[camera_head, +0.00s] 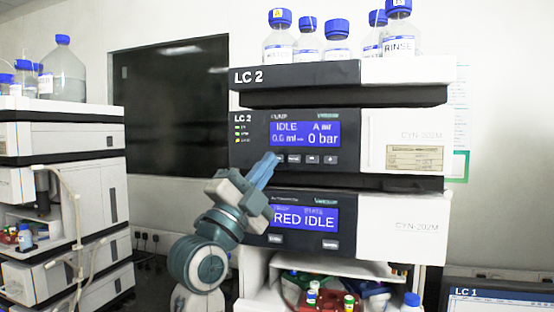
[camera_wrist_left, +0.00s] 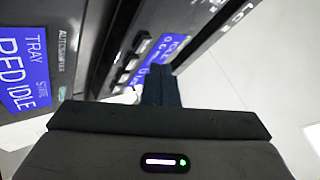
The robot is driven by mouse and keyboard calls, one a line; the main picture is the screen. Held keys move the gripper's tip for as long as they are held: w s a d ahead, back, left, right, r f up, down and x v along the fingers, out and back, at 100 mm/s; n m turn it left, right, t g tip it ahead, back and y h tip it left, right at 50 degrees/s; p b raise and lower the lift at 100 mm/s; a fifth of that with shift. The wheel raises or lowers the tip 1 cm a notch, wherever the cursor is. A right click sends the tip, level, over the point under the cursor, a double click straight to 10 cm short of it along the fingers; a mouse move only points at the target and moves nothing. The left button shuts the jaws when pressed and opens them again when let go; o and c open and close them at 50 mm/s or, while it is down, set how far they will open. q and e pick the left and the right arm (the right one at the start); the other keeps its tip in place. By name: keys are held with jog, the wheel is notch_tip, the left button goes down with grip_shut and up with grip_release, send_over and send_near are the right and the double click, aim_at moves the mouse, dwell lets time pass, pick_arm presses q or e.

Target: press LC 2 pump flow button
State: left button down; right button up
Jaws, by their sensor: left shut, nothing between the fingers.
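The LC 2 pump module (camera_head: 345,140) has a blue display (camera_head: 305,133) reading IDLE and 0 bar. A row of small buttons (camera_head: 312,159) sits below the display. My left gripper (camera_head: 271,158) is shut and empty, its blue fingertips at the left end of this row. They overlap the leftmost button in the head view; I cannot tell whether they touch it. In the left wrist view the shut fingers (camera_wrist_left: 159,72) reach to the panel beside the pump display (camera_wrist_left: 172,47), and the other buttons (camera_wrist_left: 127,68) show to their left. My right gripper is not in view.
The autosampler display (camera_head: 303,218) reading RED IDLE is just below, partly behind my left gripper. Blue-capped bottles (camera_head: 337,42) stand on top of the stack. Another stack (camera_head: 60,170) stands at left. An LC 1 screen (camera_head: 497,300) is at lower right.

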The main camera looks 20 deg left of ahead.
pick_arm(q)
jog(key=s, duration=0.4)
jog(key=shift+s, duration=0.1)
jog(key=shift+a+f, duration=0.1)
dwell(0.5)
